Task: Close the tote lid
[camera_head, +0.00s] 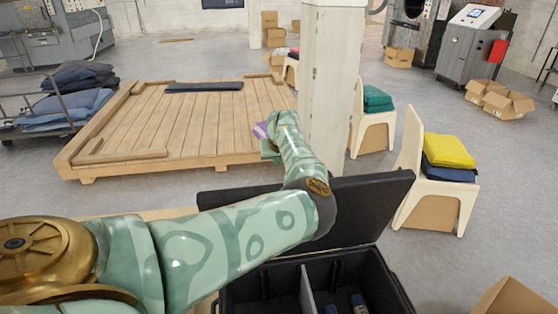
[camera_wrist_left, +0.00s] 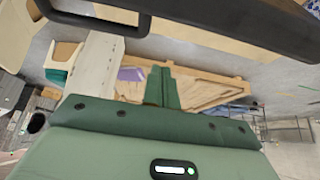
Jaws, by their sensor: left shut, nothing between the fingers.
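The black tote (camera_head: 393,279) stands at the bottom of the head view, its inside open to view with a light divider. Its black lid (camera_head: 375,203) is raised and tilted back along the tote's far edge. My left arm reaches across the tote and over the lid, hiding the lid's middle. My left gripper (camera_head: 265,143) is beyond the lid, shut and empty. In the left wrist view the shut green fingers (camera_wrist_left: 161,87) show in the middle, and a dark edge, apparently the lid (camera_wrist_left: 215,20), crosses the top. Whether the arm touches the lid I cannot tell. My right gripper is not in view.
A wooden pallet platform (camera_head: 200,125) lies beyond the lid. A pale post (camera_head: 330,80) rises just right of my gripper. A chair with yellow and navy cloths (camera_head: 448,150) stands to the right. A cardboard box (camera_head: 513,298) is at bottom right. Small items lie inside the tote.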

